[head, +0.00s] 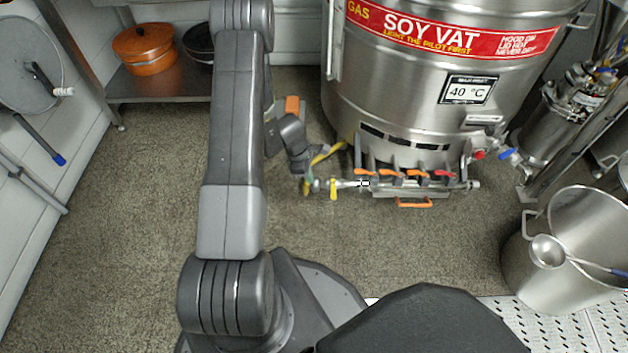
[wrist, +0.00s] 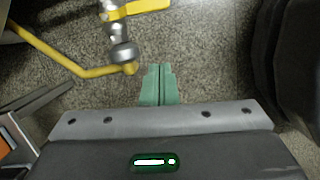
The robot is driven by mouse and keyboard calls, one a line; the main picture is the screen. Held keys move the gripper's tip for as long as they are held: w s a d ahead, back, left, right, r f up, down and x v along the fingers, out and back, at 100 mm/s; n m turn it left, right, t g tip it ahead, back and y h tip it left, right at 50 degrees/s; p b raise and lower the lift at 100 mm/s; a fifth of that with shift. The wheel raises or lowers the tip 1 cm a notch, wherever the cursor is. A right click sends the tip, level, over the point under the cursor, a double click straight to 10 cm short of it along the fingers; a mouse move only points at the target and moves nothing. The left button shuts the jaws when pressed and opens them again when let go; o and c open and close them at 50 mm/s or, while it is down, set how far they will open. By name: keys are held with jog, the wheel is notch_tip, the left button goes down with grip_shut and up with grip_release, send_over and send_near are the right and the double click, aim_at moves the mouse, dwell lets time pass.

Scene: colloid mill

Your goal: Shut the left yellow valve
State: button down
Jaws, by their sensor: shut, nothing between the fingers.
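The left yellow valve (head: 333,188) sits at the left end of the pipe in front of the soy vat. Its yellow lever points towards me, across the pipe. In the wrist view the lever (wrist: 142,8) shows at the top edge, pointing right, partly cut off by the frame. My gripper (head: 307,187) is just left of the pipe's end in the head view. In the wrist view its green fingers (wrist: 159,70) are together and empty, below the pipe end and apart from the lever.
A yellow gas hose (wrist: 75,65) bends to the pipe's end, close left of my fingers. The soy vat (head: 420,90) stands behind, with orange and red levers (head: 405,173) along the burner pipe. A steel pot (head: 520,265) stands at right. The floor at left is clear.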

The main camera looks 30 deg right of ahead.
jog(key=shift+v, duration=1.15)
